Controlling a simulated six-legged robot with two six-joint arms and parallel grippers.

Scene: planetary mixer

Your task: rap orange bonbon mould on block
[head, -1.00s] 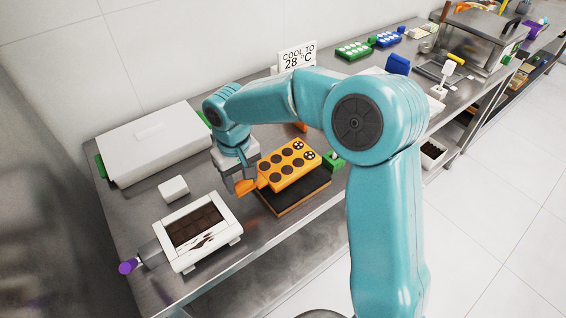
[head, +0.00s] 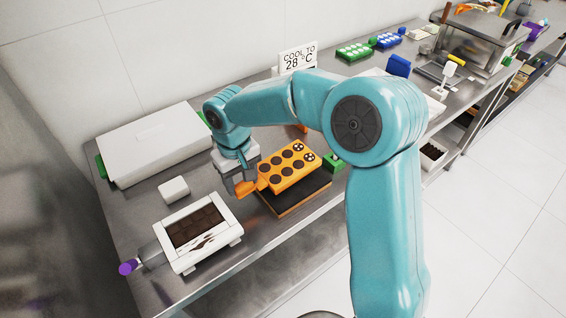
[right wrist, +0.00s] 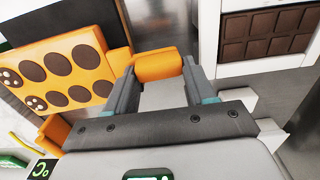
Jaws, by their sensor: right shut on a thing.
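The orange bonbon mould (head: 286,178) has two rows of dark, filled round cavities, a few with white-specked tops. My right gripper (head: 246,183) is shut on the orange tab at its left end. In the right wrist view, the tab (right wrist: 158,66) sits between the two fingers and the mould (right wrist: 92,58) extends left. The dark block (head: 295,205), with a wooden edge, lies under and in front of the mould. The mould overlaps the block in view; I cannot tell whether they touch. My left gripper is not in view.
A white-framed tray of chocolate (head: 233,228) with a purple-ended handle stands at the left front. A small white block (head: 173,188) and a large white-lidded unit (head: 155,145) are behind. A green item (head: 333,161) sits right of the mould. The counter's front edge is close to the block.

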